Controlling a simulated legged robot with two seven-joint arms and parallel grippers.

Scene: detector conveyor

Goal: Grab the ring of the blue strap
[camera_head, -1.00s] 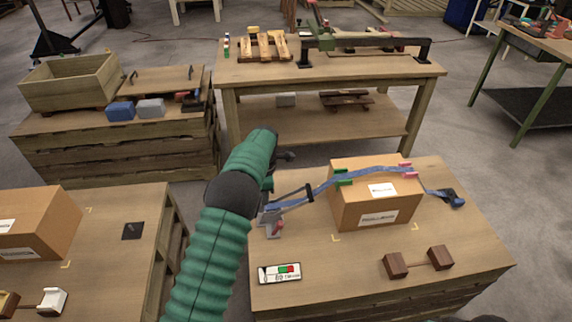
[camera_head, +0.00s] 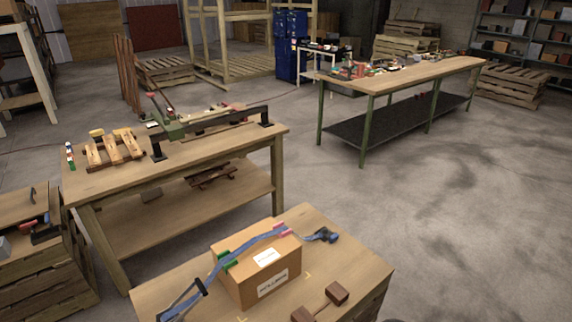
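The blue strap (camera_head: 249,245) lies over the top of a cardboard box (camera_head: 238,289) on the near wooden table (camera_head: 344,247). Green clips (camera_head: 227,260) and pink clips (camera_head: 281,228) sit along the strap at the box edges. A dark blue end piece (camera_head: 322,235) of the strap lies on the table right of the box. The other end runs down left past a black bar-like piece (camera_head: 201,287) toward the bottom edge. A ring cannot be made out clearly. Neither of my grippers is in view.
A dark brown block piece (camera_head: 323,302) lies in front of the box. A workbench (camera_head: 178,177) with a black handle bar stands behind. A green-legged bench (camera_head: 400,81) stands at the back right. Open floor (camera_head: 470,220) lies to the right.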

